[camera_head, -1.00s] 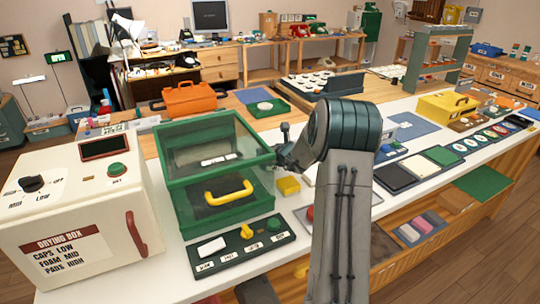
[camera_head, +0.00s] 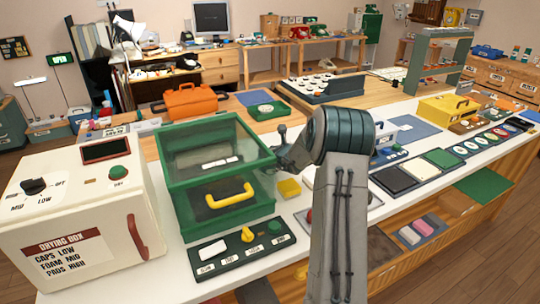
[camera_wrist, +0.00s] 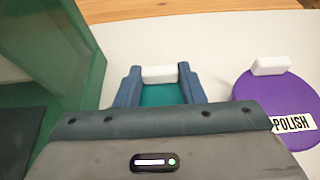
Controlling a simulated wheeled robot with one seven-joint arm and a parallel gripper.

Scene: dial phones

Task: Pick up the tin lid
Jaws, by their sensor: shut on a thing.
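In the wrist view my gripper (camera_wrist: 159,72) has its two blue-grey fingers on either side of a white block-shaped grip (camera_wrist: 160,75). Teal material (camera_wrist: 162,95) shows below the grip between the fingers, and it looks like part of a lid. The rest of it is hidden by the gripper body. To the right lies a purple round lid (camera_wrist: 262,98) marked POLISH, with a similar white grip, apart from my fingers. In the head view my arm and the green case hide the fingers and what they hold.
A green clear-sided case (camera_head: 222,165) with a yellow handle stands close on the left; its wall (camera_wrist: 75,45) also shows in the wrist view. A yellow block (camera_head: 289,188) lies beside it. The white counter (camera_wrist: 225,45) is clear beyond the fingers.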

